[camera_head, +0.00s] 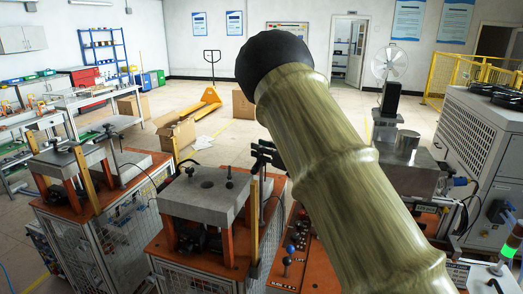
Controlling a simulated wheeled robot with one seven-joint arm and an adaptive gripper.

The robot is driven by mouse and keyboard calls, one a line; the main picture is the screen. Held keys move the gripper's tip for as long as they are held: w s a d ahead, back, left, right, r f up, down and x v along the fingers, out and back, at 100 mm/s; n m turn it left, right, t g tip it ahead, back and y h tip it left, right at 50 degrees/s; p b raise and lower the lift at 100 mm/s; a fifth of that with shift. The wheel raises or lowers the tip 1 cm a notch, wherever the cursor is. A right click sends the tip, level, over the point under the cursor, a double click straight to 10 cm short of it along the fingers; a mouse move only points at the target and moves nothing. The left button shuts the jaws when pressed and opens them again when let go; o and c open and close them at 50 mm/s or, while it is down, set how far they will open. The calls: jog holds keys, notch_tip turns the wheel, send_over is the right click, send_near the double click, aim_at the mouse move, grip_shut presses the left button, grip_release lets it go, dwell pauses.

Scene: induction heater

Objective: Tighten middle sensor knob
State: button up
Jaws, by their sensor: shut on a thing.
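The middle station has a grey metal top plate (205,200) on orange legs, with a round hole and two small black knobs on it. A yellow post (254,208) stands at the plate's right edge.
My arm link covers the centre right. A similar station (67,157) stands to the left. A control panel with small levers (287,262) lies right of the middle station. A metal machine (410,178) stands at right. Behind are a cardboard box (177,133) and yellow pallet jack (205,106).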

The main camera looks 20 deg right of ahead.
jog(key=shift+f+m+t+h+b, duration=0.1)
jog(key=shift+m+t+h+b, duration=0.55)
jog(key=shift+m+h+b, duration=0.6)
jog(key=shift+m+t+h+b, duration=0.6)
jog(key=shift+m+h, duration=0.25)
jog(key=shift+h, duration=0.9)
jog(key=shift+m+t+h+b, duration=0.25)
jog(key=shift+m+h+b, duration=1.15)
jog(key=shift+h, duration=0.8)
jog(key=shift+r+m+h, duration=0.2)
jog(key=shift+m+h, duration=0.1)
jog(key=shift+h, duration=0.2)
jog(key=o, duration=1.1)
jog(key=shift+s, duration=0.15)
jog(key=shift+c, duration=0.2)
jog(key=s, duration=1.2)
jog(key=shift+a, duration=0.4)
